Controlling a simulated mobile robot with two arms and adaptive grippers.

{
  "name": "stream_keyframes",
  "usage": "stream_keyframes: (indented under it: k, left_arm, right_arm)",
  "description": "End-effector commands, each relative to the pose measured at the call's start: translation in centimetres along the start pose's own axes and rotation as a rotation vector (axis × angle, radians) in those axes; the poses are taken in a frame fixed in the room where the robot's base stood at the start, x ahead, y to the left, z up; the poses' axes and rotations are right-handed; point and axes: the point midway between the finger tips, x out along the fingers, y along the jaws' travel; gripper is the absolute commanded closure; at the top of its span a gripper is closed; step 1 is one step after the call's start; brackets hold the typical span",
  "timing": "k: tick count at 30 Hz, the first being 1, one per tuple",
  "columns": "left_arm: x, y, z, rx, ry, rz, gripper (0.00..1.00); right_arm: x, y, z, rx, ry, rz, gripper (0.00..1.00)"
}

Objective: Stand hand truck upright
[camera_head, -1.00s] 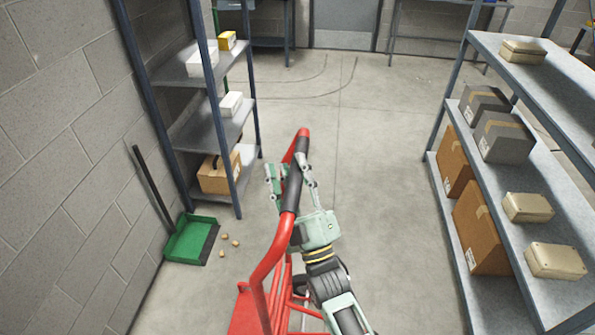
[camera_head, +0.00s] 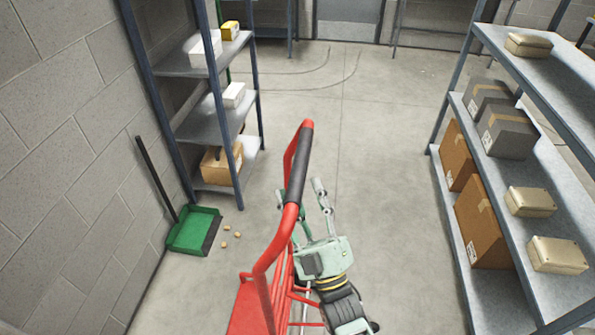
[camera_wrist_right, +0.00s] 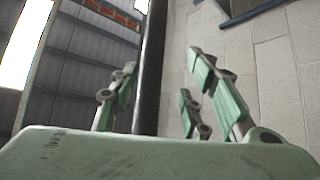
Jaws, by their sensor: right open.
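The red hand truck (camera_head: 262,267) is in the lower middle of the head view. Its looped handle with a black grip (camera_head: 300,165) points up and away from me. Its lower frame is cut off, so I cannot tell whether it stands fully upright. My right gripper (camera_head: 303,190) is open and empty, low and to the right of the handle; one finger passes partly behind the red tube. In the right wrist view the dark grip (camera_wrist_right: 152,70) shows between the spread fingers (camera_wrist_right: 160,95); I cannot tell whether they touch it. My left gripper is out of view.
A shelf rack with boxes (camera_head: 205,125) stands left, another (camera_head: 550,185) right. A green dustpan (camera_head: 193,232) with a dark handle and several small tan bits (camera_head: 226,238) lies on the floor by the left wall. The aisle floor (camera_head: 370,130) ahead is clear.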

Motion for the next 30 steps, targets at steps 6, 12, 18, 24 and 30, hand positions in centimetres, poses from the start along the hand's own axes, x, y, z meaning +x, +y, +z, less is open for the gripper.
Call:
stream_keyframes:
  k: [6,12,18,24,30]
  left_arm:
    - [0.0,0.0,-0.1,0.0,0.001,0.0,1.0]
    - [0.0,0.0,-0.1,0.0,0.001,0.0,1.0]
    - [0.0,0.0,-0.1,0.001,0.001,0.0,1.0]
    - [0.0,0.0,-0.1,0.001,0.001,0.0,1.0]
    - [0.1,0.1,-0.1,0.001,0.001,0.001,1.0]
  right_arm:
    - [-3.7,-0.1,0.0,0.0,-0.001,-0.002,0.57]
    - [-4.9,0.0,0.0,0.001,0.001,0.0,0.57]
    - [-4.9,0.0,0.0,0.001,0.001,0.001,0.57]
    - [-4.9,0.0,0.0,0.001,0.001,0.0,0.57]
    - [-5.5,-1.0,1.0,0.015,-0.029,-0.029,0.57]
